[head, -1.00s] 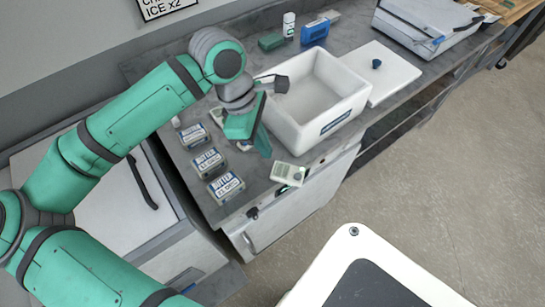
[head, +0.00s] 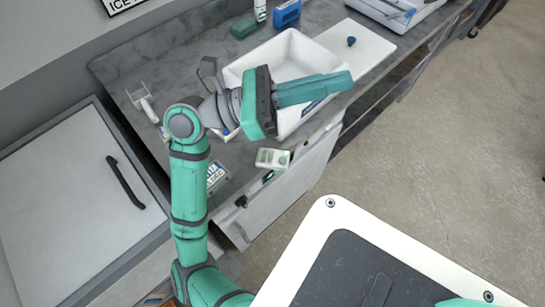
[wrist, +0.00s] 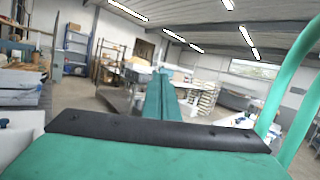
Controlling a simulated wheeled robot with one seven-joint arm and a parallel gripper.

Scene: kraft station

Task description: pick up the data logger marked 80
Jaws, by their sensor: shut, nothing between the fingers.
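A small white and green device (head: 272,158), which looks like a data logger, lies on the counter near its front edge, below the white box in the head view. Its marking is too small to read. My gripper (head: 350,78) is raised above the white box and points to the right, its green fingers together and empty. It is apart from the device, up and to its right in the picture. In the wrist view the closed fingers (wrist: 166,78) point out across the room, and the device does not show there.
The open white box (head: 240,72) stands on the grey counter (head: 200,50), its lid (head: 368,42) beside it. A green block (head: 243,27) and a blue item (head: 287,13) lie behind. A labelled butter pack (head: 215,174) is partly hidden by my arm.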

